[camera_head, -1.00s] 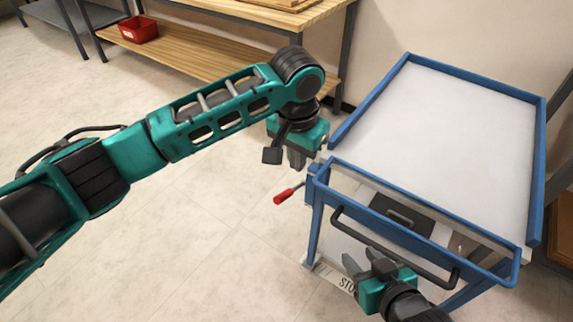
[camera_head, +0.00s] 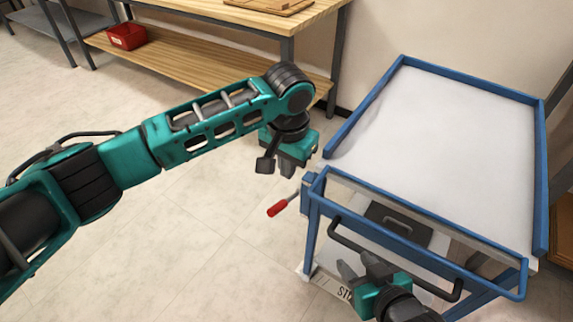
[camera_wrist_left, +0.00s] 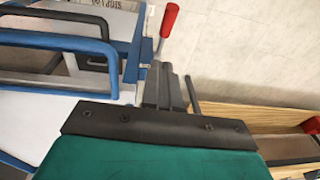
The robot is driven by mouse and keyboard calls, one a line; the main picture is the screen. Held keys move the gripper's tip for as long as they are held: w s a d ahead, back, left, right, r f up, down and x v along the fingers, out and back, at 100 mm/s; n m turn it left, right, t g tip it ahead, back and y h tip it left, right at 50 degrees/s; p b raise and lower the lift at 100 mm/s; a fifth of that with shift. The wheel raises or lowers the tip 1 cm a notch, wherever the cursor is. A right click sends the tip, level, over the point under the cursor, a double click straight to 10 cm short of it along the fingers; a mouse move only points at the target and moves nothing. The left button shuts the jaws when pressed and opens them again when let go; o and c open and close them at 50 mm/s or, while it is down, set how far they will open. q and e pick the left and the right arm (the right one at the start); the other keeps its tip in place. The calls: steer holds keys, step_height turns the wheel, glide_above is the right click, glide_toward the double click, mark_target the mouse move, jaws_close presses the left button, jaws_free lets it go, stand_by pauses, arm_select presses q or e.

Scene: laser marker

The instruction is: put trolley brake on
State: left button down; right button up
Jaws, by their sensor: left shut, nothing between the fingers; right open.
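The trolley has a blue frame (camera_head: 541,180) and a pale top, at the right of the head view. Its brake lever has a red grip (camera_head: 278,208) and sticks out from the trolley's near left corner, angled down and left. The red grip also shows in the left wrist view (camera_wrist_left: 169,22), just beyond my fingertips. My left gripper (camera_head: 287,170) is shut and empty, above and behind the lever in the head view; I see no contact. Its fingers also show in the left wrist view (camera_wrist_left: 158,72). My right gripper (camera_head: 358,268) is open and empty beside the trolley's black push handle (camera_head: 340,235).
A wooden workbench (camera_head: 215,70) with a lower shelf stands behind my left arm. A red bin (camera_head: 126,36) sits on that shelf. The floor left of the trolley is clear.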

arm_select(q)
steer(key=b, duration=0.2)
glide_above(281, 205)
steer(key=f, duration=0.8)
steer(key=shift+d+f, duration=0.15)
steer(key=shift+d, duration=0.15)
steer(key=shift+s+a+f+b, duration=0.2)
steer(key=shift+a+f+b, duration=0.1)
steer(key=shift+f, duration=0.25)
